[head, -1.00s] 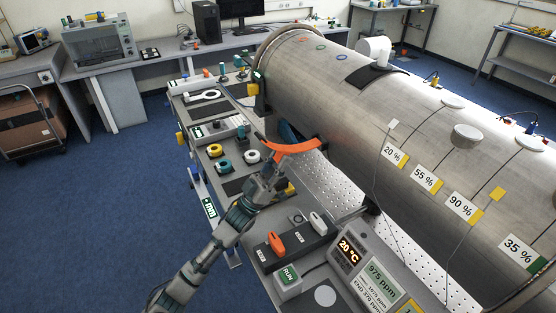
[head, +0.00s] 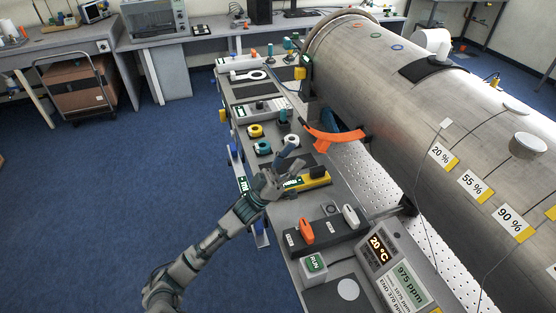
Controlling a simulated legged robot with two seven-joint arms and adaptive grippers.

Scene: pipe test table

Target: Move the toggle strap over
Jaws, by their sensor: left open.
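The orange curved strap (head: 338,137) lies between the bench and the big metal pipe (head: 430,110), its right end against a dark fitting at the pipe's side. I take it as the toggle strap. My left gripper (head: 288,162) is open and empty, below and left of the strap, with a visible gap between them. It is above the bench, beside a yellow device (head: 314,180). My right gripper does not show.
The bench (head: 290,210) carries yellow, teal and white rings, an orange-and-white toggle block (head: 325,232), a RUN box (head: 313,265) and a display panel (head: 392,262). A perforated white plate (head: 365,172) lies under the pipe. Blue floor (head: 120,200) is open at left.

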